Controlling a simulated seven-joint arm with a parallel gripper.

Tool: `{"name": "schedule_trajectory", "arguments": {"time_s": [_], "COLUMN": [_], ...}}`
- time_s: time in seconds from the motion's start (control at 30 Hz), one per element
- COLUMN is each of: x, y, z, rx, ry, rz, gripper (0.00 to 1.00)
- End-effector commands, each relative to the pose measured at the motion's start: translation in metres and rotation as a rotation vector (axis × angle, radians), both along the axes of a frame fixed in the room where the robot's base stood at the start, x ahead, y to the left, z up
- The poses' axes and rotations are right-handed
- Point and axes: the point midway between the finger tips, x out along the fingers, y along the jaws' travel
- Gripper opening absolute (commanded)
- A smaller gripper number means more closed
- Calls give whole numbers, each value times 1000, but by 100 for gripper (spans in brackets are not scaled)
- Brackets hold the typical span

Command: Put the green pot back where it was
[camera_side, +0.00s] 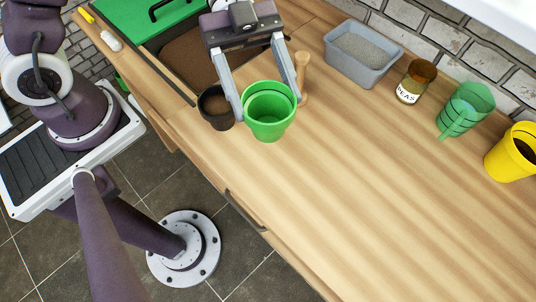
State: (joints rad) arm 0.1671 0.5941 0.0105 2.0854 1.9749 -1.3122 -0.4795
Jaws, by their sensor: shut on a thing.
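The green pot (269,113) is upright between the two fingers of my gripper (266,101). My gripper reaches down from above and is shut on the pot's sides. The pot is at the near side of the wooden counter, just right of a dark pot with brown contents (214,108). Whether the green pot touches the counter or hangs a little above it, I cannot tell. A translucent green cup-like shape (463,110) stands farther right on the counter, between the jar and the yellow pot.
A wooden handle-like object (302,75) stands behind my gripper. A grey tub (360,57), a labelled jar (416,82) and a yellow pot (512,153) line the back and right. A green-lidded brown bin (186,63) is at the left. The counter's middle and front (360,190) are clear.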

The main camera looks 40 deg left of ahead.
Motion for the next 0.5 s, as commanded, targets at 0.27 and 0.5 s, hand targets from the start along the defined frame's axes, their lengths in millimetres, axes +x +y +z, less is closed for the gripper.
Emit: {"name": "schedule_trajectory", "arguments": {"time_s": [0.27, 0.5], "x": [0, 0], "y": [1, 0], "z": [-52, -97], "rx": [2, 0], "ry": [7, 3], "rz": [2, 2], "gripper": [24, 24]}}
